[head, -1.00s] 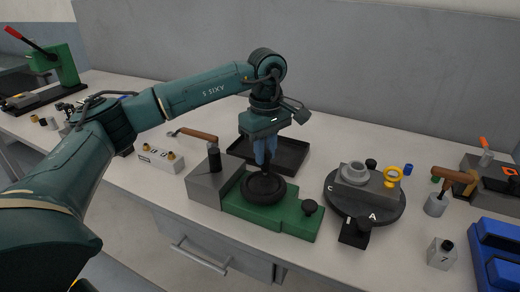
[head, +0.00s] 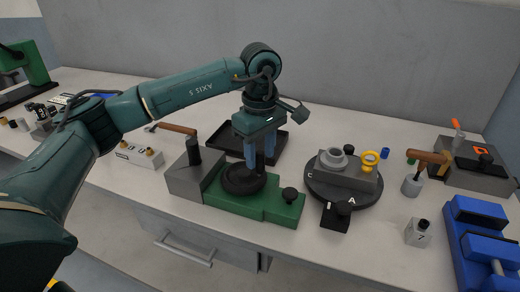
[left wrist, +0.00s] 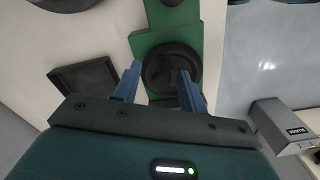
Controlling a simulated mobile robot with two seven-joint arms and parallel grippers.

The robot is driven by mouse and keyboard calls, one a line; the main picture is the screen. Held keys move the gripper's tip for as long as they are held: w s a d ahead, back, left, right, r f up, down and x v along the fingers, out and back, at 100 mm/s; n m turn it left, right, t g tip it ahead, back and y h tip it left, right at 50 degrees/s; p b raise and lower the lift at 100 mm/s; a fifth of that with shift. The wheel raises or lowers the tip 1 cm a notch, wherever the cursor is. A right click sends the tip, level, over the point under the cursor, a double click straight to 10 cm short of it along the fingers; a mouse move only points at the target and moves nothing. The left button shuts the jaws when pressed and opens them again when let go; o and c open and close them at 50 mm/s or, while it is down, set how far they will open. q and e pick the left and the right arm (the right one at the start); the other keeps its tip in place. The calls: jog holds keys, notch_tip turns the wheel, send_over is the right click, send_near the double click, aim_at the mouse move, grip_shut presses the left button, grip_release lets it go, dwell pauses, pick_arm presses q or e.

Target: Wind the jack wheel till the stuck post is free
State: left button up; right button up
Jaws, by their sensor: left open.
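The jack wheel (head: 243,180) is a black dished wheel lying flat on a green base (head: 268,205). It also shows in the left wrist view (left wrist: 171,68). A black post (head: 193,149) stands upright from a grey block (head: 190,178) at the base's left end; I cannot tell how firmly it sits. My left gripper (head: 260,160) points down over the wheel with its blue fingers apart. In the left wrist view the gripper (left wrist: 160,70) has a finger toward each side of the wheel. Contact with the rim cannot be told. My right gripper is out of view.
A black tray (head: 284,153) lies behind the wheel. A black knob (head: 290,194) stands on the base's right part. A dark turntable (head: 340,195) is to the right, and a white block with brass knobs (head: 138,155) to the left.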

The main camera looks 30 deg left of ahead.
pick_arm(q)
jog(key=shift+r+p, duration=2.05)
jog(key=shift+r, duration=1.05)
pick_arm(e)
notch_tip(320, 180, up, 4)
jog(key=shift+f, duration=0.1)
pick_arm(q)
jog(key=shift+f, duration=0.1)
notch_tip(320, 180, up, 13)
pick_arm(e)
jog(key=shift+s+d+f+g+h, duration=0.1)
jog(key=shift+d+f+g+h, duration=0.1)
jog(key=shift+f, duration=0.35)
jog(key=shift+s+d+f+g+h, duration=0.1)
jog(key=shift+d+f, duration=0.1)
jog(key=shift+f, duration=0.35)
